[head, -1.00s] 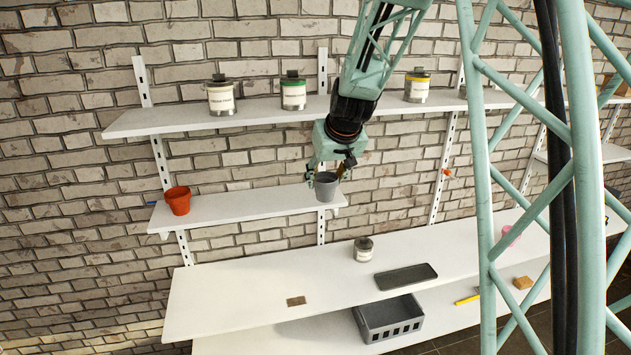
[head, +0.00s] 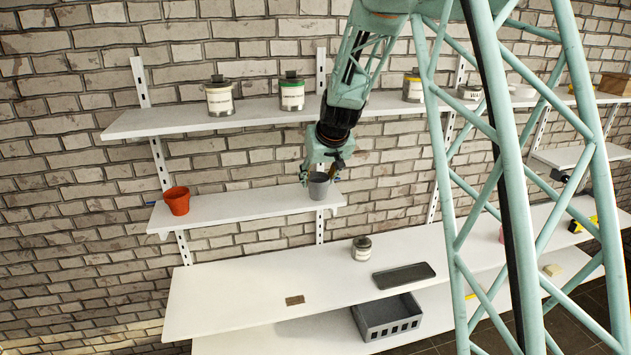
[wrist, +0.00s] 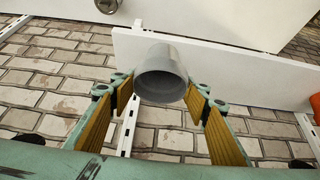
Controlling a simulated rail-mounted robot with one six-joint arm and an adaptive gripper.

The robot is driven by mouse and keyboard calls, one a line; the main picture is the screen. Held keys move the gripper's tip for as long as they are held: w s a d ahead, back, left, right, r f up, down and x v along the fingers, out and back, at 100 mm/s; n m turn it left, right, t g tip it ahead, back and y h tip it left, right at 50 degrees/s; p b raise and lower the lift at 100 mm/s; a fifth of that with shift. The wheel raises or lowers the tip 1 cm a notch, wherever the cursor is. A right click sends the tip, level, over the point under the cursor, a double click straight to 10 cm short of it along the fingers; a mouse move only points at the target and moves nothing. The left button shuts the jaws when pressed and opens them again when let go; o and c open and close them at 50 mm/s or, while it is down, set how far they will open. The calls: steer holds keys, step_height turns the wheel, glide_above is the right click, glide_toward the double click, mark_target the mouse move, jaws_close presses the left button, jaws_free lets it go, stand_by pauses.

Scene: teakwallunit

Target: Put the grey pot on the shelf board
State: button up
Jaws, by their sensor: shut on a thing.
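The grey pot (head: 318,187) is upright over the right end of the lower white shelf board (head: 250,205). My gripper (head: 322,172) is shut on it from above. I cannot tell whether the pot's base touches the board. In the wrist view the pot (wrist: 162,75) sits between the yellow-padded fingertips of my gripper (wrist: 160,92), with the shelf board (wrist: 235,72) behind it.
An orange pot (head: 177,200) stands at the board's left end. The board's middle is clear. An upper shelf (head: 160,120) with several labelled cans is above. Below, a bench (head: 230,290) holds a can (head: 362,249) and a dark tray (head: 404,275).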

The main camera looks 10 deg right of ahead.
mark_target(316, 179)
steer(key=shift+w, duration=0.1)
steer(key=shift+w+a+f, duration=0.1)
steer(key=shift+w+f, duration=0.4)
steer(key=shift+w, duration=0.3)
steer(key=shift+w+f, duration=0.65)
steer(key=shift+w, duration=0.05)
steer(key=shift+f, duration=0.2)
steer(key=o, duration=0.9)
steer(key=shift+r+p, duration=0.25)
steer(key=shift+p, duration=0.05)
steer(key=shift+v, duration=1.35)
steer(key=shift+s+d+b, duration=0.2)
steer(key=shift+s+b, duration=0.65)
steer(key=shift+s, duration=2.2)
steer(key=shift+s+d+b, duration=0.15)
steer(key=shift+s+b, duration=0.65)
steer(key=shift+s, duration=2.25)
